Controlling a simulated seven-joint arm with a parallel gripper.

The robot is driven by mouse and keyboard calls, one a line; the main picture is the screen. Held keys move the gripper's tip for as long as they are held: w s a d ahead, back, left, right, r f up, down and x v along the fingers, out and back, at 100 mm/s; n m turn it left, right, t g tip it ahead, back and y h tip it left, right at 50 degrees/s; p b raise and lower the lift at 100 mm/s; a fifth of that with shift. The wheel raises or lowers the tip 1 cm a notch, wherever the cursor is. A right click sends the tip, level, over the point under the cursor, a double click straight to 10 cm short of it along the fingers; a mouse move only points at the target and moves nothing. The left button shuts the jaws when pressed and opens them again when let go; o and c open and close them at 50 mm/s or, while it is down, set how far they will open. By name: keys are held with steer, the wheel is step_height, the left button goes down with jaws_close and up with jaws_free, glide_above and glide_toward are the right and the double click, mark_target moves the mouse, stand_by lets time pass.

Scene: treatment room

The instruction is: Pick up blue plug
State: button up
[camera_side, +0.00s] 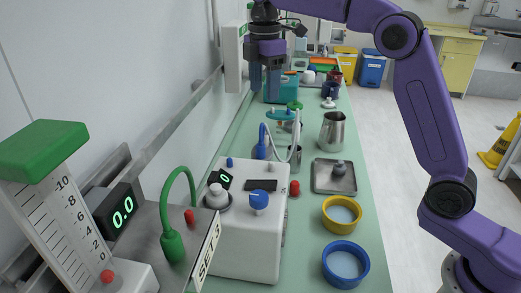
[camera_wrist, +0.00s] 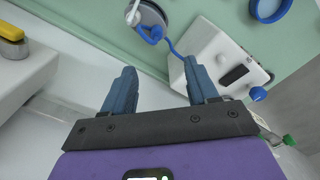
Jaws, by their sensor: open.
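What looks like the blue plug (camera_side: 261,149) stands on the green bench behind the white box, with a curved blue cord at its top. In the wrist view a blue plug-like piece (camera_wrist: 152,35) lies beyond my fingertips, its cord running to the white box (camera_wrist: 225,68). My gripper (camera_side: 264,88) is open and empty, pointing down above the bench, higher and farther back than the plug. Both fingers show apart in the wrist view (camera_wrist: 160,68).
A rail and wall run along the left.

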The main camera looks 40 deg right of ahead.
glide_above(261, 145)
steer(key=f, duration=0.8)
steer(key=d+f, duration=0.1)
steer(key=f, duration=0.3)
steer(key=shift+a+f, duration=0.2)
steer(key=shift+f, duration=1.1)
steer(key=shift+a+f, duration=0.2)
steer(key=shift+f, duration=1.1)
jaws_close()
